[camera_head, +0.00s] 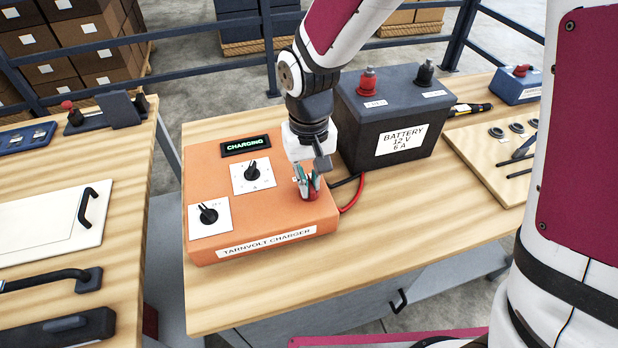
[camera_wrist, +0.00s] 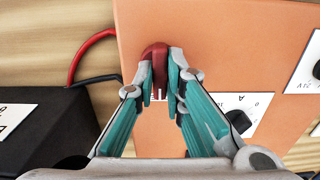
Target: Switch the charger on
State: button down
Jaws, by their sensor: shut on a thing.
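The orange charger (camera_head: 235,210), labelled TARNVOLT CHARGER, lies on the wooden bench. It also shows in the wrist view (camera_wrist: 220,40). Its small display (camera_head: 246,145) is lit and reads CHARGING. Two black knobs on white dial plates, an upper knob (camera_head: 252,169) and a lower knob (camera_head: 208,214), sit on its top face. My gripper (camera_head: 307,186) is at the charger's right side. In the wrist view its fingers are shut on a red switch (camera_wrist: 157,62), one on each side of it. The fingers partly hide the switch.
The dark battery (camera_head: 385,125), labelled 12 V, stands right behind the charger. Red and black cables (camera_head: 352,195) run between them. A board with rings and tools (camera_head: 490,150) is at right. A separate bench (camera_head: 125,190) stands at left beyond a gap.

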dwell(0.4)
jog(key=c, duration=1.7)
grip_release()
jog(key=shift+o, duration=0.2)
jog(key=shift+r, duration=0.1)
notch_tip(320, 180, up, 12)
